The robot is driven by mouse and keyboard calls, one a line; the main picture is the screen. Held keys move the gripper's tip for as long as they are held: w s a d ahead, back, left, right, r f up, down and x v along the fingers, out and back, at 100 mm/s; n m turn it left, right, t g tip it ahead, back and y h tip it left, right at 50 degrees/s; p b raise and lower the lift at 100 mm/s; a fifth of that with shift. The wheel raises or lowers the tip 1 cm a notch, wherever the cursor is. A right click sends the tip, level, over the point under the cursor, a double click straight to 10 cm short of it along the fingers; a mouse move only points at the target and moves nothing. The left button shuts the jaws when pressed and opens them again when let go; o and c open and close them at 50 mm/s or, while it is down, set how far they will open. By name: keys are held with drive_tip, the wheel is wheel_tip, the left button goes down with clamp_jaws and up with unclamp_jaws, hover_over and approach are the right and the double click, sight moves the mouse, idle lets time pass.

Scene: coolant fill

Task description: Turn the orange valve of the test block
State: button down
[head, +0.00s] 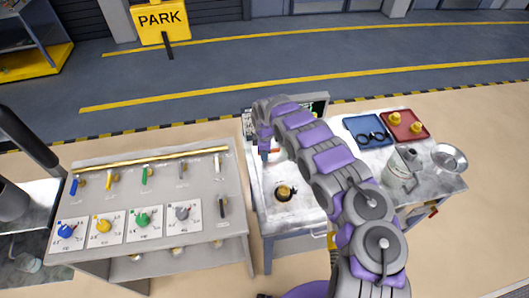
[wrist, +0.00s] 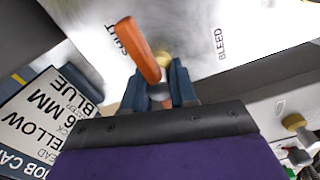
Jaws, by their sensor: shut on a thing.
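The orange valve lever (wrist: 138,48) shows in the wrist view, slanting from the upper left down to between my fingers. Its far end points at the printed word SHUT, and the word BLEED is printed to the right. A brass part (wrist: 163,60) is just behind the lever. My gripper (wrist: 158,88) is shut on the near end of the lever; the exact contact is partly hidden. In the head view my gripper (head: 265,150) reaches down at the left rear of the white bench, and my arm hides most of the valve and block.
A job card (wrist: 35,115) shows at left in the wrist view. In the head view, a panel with several coloured valves (head: 150,205) stands left. A blue tray (head: 361,124) with black rings, a red tray (head: 410,138), a metal can (head: 400,172) and a funnel (head: 449,158) are right.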

drive_tip(key=shift+w+r, duration=0.1)
drive_tip(key=shift+r, duration=0.05)
drive_tip(key=c, duration=0.9)
unclamp_jaws()
wheel_tip(320, 180, up, 17)
idle(0.3)
